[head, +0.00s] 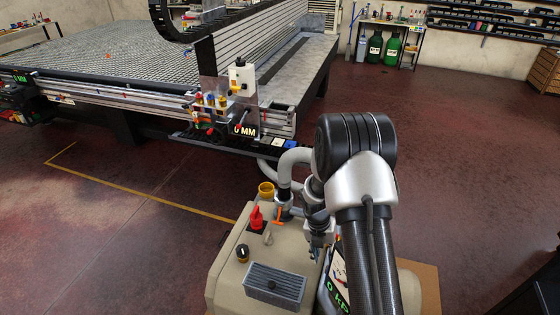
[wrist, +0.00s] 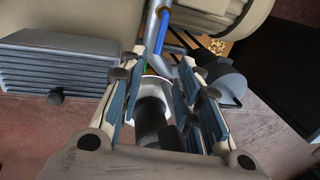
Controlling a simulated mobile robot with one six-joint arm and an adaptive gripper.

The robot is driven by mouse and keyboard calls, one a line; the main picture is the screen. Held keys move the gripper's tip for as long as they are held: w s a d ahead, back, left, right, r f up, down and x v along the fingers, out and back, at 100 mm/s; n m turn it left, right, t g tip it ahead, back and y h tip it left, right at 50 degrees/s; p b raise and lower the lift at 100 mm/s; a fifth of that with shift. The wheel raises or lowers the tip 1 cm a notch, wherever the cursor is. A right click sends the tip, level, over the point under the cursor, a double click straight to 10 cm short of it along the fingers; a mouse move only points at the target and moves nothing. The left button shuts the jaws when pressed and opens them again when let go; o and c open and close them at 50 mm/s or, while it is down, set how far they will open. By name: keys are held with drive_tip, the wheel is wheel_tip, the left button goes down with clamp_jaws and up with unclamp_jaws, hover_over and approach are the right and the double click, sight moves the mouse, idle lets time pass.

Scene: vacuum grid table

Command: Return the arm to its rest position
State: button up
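My arm reaches up in the head view and bends down at a black and silver joint. My gripper (head: 317,250) points down beside a beige vacuum unit (head: 228,272), partly hidden by my arm. In the wrist view my gripper (wrist: 162,68) has its two padded fingers spread apart. A dark cylindrical part with a pale collar (wrist: 153,112) shows between them. I see no finger pressing on it, though its depth is unclear.
A grey hose (head: 286,168) rises close to my gripper. The grid table (head: 100,55) stands behind. Floor at right is clear.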

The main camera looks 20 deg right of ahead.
drive_tip(key=s+a+r+m+t, duration=0.1)
drive_tip(key=s+a+r+m, duration=0.1)
drive_tip(key=r+m, duration=0.5)
drive_tip(key=s+a+r+m+t, duration=0.1)
drive_tip(key=s+a+r+m, duration=0.15)
drive_tip(key=r, duration=0.75)
drive_tip(key=s+a+r+m+t, duration=0.1)
drive_tip(key=a+r+m, duration=0.1)
drive_tip(key=r+m, duration=0.5)
drive_tip(key=s+a+r+m+t+y, duration=0.1)
drive_tip(key=s+a+r+m, duration=0.2)
drive_tip(key=s+r+m, duration=0.2)
drive_tip(key=s+a+r+m+t, duration=0.1)
drive_tip(key=s+a+r+m, duration=0.3)
drive_tip(key=s, duration=0.7)
wheel_tip(320, 180, up, 2)
drive_tip(key=m, duration=0.4)
drive_tip(key=shift+s+a+r+t+y, duration=0.15)
drive_tip(key=shift+s+t+y, duration=0.2)
drive_tip(key=shift+t+y, duration=0.05)
drive_tip(key=shift+d, duration=0.2)
